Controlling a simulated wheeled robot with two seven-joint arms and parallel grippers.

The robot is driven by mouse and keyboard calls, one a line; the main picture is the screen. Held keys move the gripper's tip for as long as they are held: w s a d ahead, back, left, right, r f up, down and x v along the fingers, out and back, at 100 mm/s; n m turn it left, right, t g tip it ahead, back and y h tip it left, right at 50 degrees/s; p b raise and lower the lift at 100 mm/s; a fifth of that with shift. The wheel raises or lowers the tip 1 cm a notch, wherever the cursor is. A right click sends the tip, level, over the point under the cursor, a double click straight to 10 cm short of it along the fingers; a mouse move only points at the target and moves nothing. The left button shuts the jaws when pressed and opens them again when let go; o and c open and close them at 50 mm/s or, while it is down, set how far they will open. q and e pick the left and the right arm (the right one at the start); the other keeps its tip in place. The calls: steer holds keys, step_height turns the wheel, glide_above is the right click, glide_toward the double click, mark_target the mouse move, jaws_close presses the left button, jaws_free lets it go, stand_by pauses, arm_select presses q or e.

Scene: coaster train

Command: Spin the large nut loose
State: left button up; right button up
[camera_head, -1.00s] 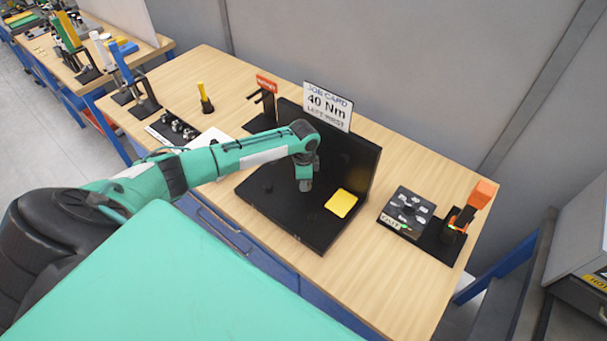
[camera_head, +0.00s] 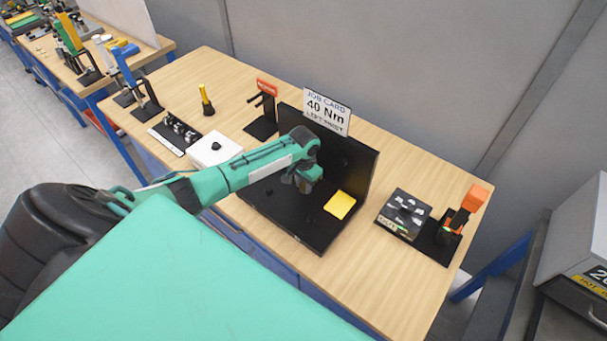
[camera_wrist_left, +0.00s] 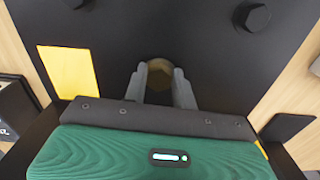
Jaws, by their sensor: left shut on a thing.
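My left gripper (camera_head: 304,186) is over the black fixture (camera_head: 300,236), an L-shaped plate with an upright back panel. In the left wrist view the two grey fingers (camera_wrist_left: 160,88) are closed around the sides of a dull brownish hex nut (camera_wrist_left: 159,72). The gripper hides the nut in the head view. Two dark hex heads show apart from the fingers in the wrist view, one at the upper right (camera_wrist_left: 252,15) and one at the top edge (camera_wrist_left: 75,3). My right gripper is not in view.
A yellow pad (camera_head: 341,204) lies on the fixture. A job card reading 40 Nm (camera_head: 326,110) stands behind it. To the right are a dark tray (camera_head: 405,213) and an orange-topped tool (camera_head: 470,205). A white box (camera_head: 215,149) and a socket row (camera_head: 175,135) lie left.

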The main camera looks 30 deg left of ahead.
mark_target(304, 186)
arm_select(q)
steer(key=shift+s+f+n, duration=0.1)
steer(key=shift+n, duration=0.3)
steer(key=o, duration=1)
step_height(304, 186, up, 14)
steer(key=b, duration=0.4)
steer(key=shift+f, duration=0.15)
